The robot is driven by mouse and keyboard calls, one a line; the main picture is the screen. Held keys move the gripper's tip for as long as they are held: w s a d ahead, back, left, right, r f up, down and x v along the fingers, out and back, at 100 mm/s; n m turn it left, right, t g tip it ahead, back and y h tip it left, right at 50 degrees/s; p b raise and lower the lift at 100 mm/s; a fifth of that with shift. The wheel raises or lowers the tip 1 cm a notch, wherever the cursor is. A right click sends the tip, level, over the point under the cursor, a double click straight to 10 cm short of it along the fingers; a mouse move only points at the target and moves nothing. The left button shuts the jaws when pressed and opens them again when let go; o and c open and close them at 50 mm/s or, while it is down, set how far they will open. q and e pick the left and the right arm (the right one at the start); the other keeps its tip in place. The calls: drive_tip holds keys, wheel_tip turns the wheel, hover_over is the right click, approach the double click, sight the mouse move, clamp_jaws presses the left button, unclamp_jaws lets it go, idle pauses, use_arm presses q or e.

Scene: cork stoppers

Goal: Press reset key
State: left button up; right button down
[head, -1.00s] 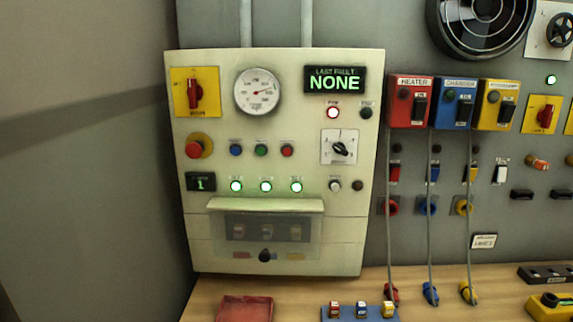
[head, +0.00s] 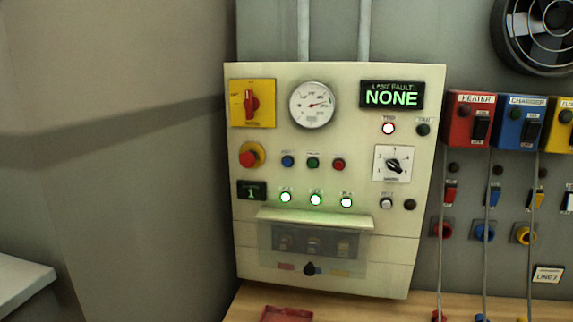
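A cream control panel (head: 240,225) hangs on the wall above the bench. At its right side a small pale round button (head: 386,203) sits below the black rotary selector (head: 394,166); its label is too small to read surely, so I cannot tell if it is the reset key. A dark round button (head: 410,205) is beside it. Blue (head: 288,161), green (head: 313,162) and red (head: 339,164) buttons form a row in the middle. The fault display (head: 392,95) reads NONE. Neither of my grippers is in view.
A red emergency button (head: 249,158) and a red rotary switch (head: 252,104) are on the panel's left. A clear cover (head: 313,244) closes over the lower switches. Wall boxes with cables stand to the right. A wooden bench (head: 370,308) runs below.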

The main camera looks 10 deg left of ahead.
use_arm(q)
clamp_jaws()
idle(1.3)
